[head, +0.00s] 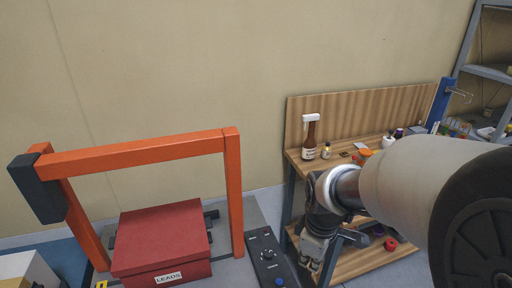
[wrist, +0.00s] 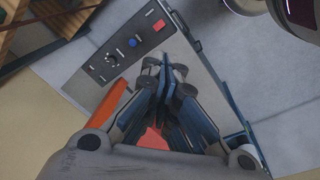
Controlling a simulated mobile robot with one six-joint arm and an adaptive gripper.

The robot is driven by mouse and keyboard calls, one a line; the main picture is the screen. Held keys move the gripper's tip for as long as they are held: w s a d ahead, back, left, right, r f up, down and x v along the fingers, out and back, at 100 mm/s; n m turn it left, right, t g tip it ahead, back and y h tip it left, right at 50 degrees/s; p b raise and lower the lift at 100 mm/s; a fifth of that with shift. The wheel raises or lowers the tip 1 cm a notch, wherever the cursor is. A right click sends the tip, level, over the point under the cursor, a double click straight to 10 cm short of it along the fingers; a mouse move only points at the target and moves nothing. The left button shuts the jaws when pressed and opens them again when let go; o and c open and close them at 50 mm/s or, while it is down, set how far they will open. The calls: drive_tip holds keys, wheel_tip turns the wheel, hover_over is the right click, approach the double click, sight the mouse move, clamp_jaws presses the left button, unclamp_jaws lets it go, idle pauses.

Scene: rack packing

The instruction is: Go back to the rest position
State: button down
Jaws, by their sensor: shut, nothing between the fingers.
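My gripper (head: 313,250) hangs in front of the wooden workbench in the head view, pointing down. In the wrist view my gripper (wrist: 172,72) has its fingers together with nothing between them. The same dark panel (head: 268,258) stands to the left of my gripper in the head view.
An orange frame (head: 140,153) stands at the left over a red box (head: 160,240) labelled LEADS. The wooden workbench (head: 340,118) holds a brown bottle (head: 310,138) and small items. A grey rack (head: 485,72) stands at the right. Grey floor (wrist: 275,90) is clear beside the panel.

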drive_tip(key=s+r+m+t, duration=0.1)
drive_tip(key=s+r+m, duration=0.4)
drive_tip(key=s, duration=0.3)
drive_tip(key=s+d+r+m+t, duration=0.1)
drive_tip(key=s+r+m+t, duration=0.1)
drive_tip(key=s+r+m, duration=0.4)
drive_tip(key=shift+s, duration=1.4)
drive_tip(key=shift+d, duration=0.1)
